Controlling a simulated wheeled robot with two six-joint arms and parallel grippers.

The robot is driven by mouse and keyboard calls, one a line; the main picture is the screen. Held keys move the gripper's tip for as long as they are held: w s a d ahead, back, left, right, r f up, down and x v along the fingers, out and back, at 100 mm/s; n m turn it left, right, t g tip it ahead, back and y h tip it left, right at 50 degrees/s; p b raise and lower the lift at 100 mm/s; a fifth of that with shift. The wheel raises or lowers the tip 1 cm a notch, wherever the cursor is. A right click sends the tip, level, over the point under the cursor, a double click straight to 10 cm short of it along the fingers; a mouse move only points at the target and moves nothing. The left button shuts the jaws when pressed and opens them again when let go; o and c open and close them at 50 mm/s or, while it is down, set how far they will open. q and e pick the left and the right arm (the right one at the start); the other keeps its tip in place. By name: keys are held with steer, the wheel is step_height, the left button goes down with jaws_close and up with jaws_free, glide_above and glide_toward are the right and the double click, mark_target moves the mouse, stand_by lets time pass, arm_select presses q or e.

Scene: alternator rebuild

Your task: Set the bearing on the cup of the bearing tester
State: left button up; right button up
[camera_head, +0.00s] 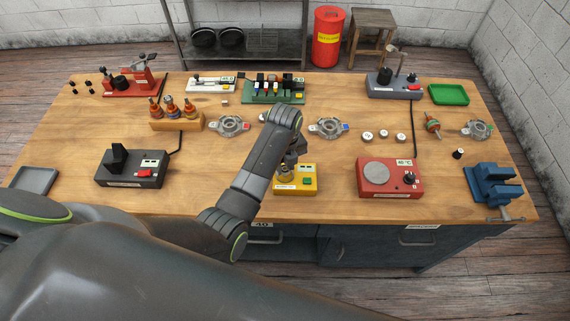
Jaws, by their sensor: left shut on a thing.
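The bearing tester is the small yellow box (297,187) near the front middle of the table, with a green button and a brassy cup (285,174) on its left part. My left gripper (290,163) points down just above the cup, partly hidden behind my own forearm. It is shut on the bearing, which is so small and covered here that I cannot tell whether it touches the cup. My right gripper is not in view.
A red hot plate (390,178) stands right of the tester, and a dark grey device (132,169) stands to the left. Several small round parts (385,134) lie behind the hot plate. A blue vise (494,184) is at the right front. Bare wood surrounds the tester.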

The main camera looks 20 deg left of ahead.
arm_select(q)
steer(key=shift+f, duration=0.2)
stand_by(0.5)
steer(key=shift+f+b, duration=0.35)
steer(key=shift+f, duration=0.4)
steer(key=shift+p, duration=0.4)
steer(key=shift+f, duration=0.1)
stand_by(0.7)
steer(key=o, duration=1)
steer(key=shift+o, duration=0.2)
steer(key=shift+r, duration=4)
